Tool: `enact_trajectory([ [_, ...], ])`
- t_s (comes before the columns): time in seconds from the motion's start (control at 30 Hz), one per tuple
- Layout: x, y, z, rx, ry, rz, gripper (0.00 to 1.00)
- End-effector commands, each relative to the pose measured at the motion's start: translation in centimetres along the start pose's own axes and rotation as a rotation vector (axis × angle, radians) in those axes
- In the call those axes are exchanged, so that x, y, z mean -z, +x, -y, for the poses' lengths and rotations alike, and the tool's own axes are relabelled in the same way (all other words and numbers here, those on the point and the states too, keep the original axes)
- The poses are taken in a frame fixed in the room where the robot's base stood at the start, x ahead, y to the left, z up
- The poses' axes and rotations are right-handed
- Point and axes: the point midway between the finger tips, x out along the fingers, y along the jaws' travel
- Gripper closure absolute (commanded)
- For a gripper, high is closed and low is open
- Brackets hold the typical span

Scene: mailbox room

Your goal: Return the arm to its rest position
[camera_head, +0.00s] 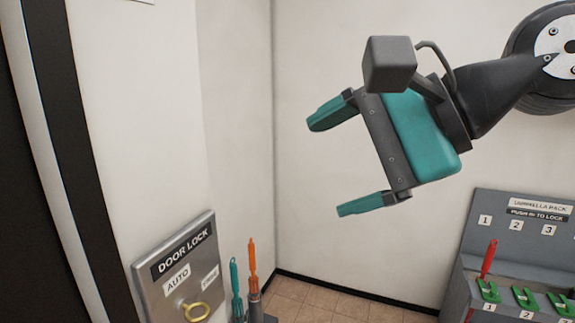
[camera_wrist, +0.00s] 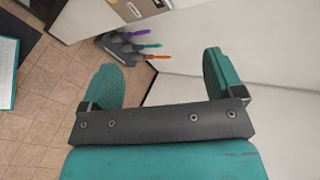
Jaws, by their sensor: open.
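My gripper (camera_head: 338,161) is raised in the upper middle of the head view, in front of the white walls. Its two teal fingers are wide apart with nothing between them. In the wrist view my gripper (camera_wrist: 166,82) also shows open and empty, with floor and wall beyond the fingers. It touches nothing that I can see. My dark arm comes in from the upper right of the head view.
An umbrella rack (camera_head: 480,229) holding a red umbrella (camera_head: 489,259) is at right. The tiled floor (camera_head: 330,300) between is clear.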

Motion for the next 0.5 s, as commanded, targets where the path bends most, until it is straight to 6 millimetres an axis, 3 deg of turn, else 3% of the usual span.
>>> enact_trajectory([
  [0.03,1.1,1.2,-3.3,-0.063,-0.113,-0.015,0.13],
  [0.3,4.7,3.3,-17.5,-0.427,-0.8,0.096,0.13],
  [0.4,5.4,3.3,-21.8,-0.525,-1.006,0.202,0.13],
  [0.5,5.7,3.1,-24.9,-0.587,-1.157,0.303,0.13],
])
